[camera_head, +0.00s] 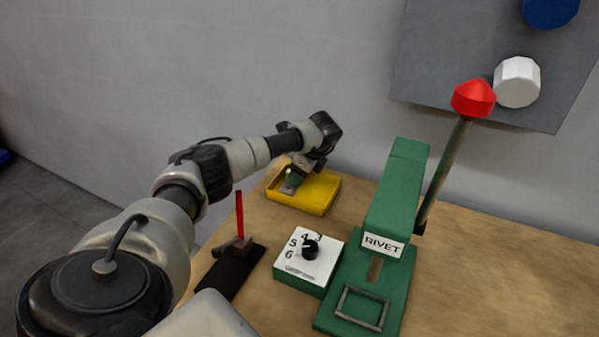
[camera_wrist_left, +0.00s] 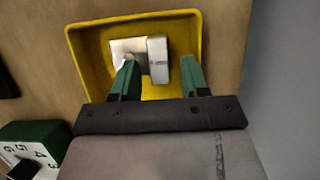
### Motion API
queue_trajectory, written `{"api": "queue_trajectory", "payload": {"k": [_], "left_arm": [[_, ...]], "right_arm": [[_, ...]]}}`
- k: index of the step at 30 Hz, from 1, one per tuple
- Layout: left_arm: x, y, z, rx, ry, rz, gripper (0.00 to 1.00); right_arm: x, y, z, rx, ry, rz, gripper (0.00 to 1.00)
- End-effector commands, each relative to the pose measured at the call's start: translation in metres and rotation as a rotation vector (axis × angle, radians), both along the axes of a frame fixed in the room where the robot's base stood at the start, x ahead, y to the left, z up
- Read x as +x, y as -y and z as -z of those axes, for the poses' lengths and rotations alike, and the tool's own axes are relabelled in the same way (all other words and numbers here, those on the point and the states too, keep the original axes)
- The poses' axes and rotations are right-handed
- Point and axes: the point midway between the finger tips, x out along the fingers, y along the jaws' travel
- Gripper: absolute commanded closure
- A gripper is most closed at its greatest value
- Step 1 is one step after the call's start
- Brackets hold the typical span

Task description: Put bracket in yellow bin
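The yellow bin (camera_head: 318,192) sits on the table near the wall, and it fills much of the left wrist view (camera_wrist_left: 88,60). My left gripper (camera_head: 291,181) points down into the bin. In the left wrist view its two green fingers (camera_wrist_left: 158,68) stand well apart. The silver-grey bracket (camera_wrist_left: 140,52) shows within the bin's outline, just past the fingertips. The left finger overlaps part of it in the picture, and a gap shows between it and the right finger. I cannot tell whether the bracket touches the bin floor. My right gripper is not in view.
A green rivet press (camera_head: 395,205) with a red-knobbed lever (camera_head: 447,165) stands right of the bin. A white-topped dial box (camera_head: 305,268) and a black base with a red rod (camera_head: 240,215) are nearer. Wall behind; table (camera_head: 490,270) clear at right.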

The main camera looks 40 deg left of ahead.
Motion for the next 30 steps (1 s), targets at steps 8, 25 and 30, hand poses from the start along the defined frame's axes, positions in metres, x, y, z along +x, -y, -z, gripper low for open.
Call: {"api": "queue_trajectory", "payload": {"k": [8,25,30], "left_arm": [[0.001,0.001,-0.004,0.0,0.002,0.001,0.55],[0.013,0.039,-0.098,-0.001,0.004,0.002,0.55],[0.014,0.044,-0.111,-0.001,0.001,0.0,0.55]], "right_arm": [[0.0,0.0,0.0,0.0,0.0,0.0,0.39],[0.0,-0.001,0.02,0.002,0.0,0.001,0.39],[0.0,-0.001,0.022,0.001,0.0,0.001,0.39]]}}
